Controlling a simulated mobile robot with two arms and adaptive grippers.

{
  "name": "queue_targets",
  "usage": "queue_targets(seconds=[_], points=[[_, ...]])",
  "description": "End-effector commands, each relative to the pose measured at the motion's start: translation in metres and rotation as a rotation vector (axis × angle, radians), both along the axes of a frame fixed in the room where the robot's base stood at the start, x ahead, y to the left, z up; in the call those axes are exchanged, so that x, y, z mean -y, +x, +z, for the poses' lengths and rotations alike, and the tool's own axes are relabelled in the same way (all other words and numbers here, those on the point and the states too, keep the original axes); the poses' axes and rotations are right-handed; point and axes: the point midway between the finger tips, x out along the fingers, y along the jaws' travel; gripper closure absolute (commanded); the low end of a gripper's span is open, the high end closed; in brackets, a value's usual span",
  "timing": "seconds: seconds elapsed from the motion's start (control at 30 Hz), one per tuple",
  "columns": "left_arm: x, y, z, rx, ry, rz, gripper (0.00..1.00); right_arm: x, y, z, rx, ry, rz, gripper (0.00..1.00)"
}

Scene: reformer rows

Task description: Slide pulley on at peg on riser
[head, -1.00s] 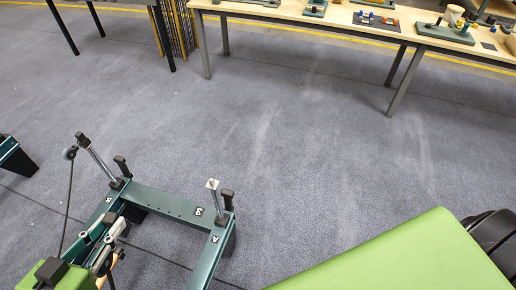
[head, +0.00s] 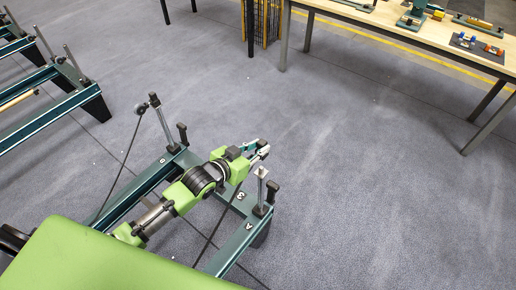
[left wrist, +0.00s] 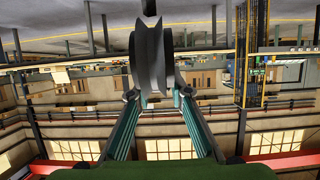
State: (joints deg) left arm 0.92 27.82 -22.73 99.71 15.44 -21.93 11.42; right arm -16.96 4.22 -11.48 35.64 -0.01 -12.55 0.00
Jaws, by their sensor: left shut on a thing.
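My left gripper (head: 258,150) reaches over the near reformer's end, just above and behind the riser marked A (head: 262,187), a grey post with a pale top. In the left wrist view, the left gripper (left wrist: 158,98) is shut on a grey grooved pulley (left wrist: 151,58) held between its green fingers. In the head view the pulley is small and hard to make out at the fingertips. A dark rod end shows just above it in the wrist view; I cannot tell whether they touch. The peg itself is not clear. My right gripper is not in view.
Black stub posts stand beside both risers. More reformers (head: 50,110) stand at the left. A wooden table (head: 420,37) stands at the back right. Open carpet lies between.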

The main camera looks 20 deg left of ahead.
Motion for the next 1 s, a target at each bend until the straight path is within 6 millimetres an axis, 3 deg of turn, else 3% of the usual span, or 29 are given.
queue_targets(seconds=[0.5,1.0], points=[[-0.001,0.0,0.004,0.0,0.0,0.0,1.0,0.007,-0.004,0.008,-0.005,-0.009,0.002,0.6],[-0.001,0.0,-0.046,0.0,0.0,0.0,1.0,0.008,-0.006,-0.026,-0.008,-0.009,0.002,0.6]])
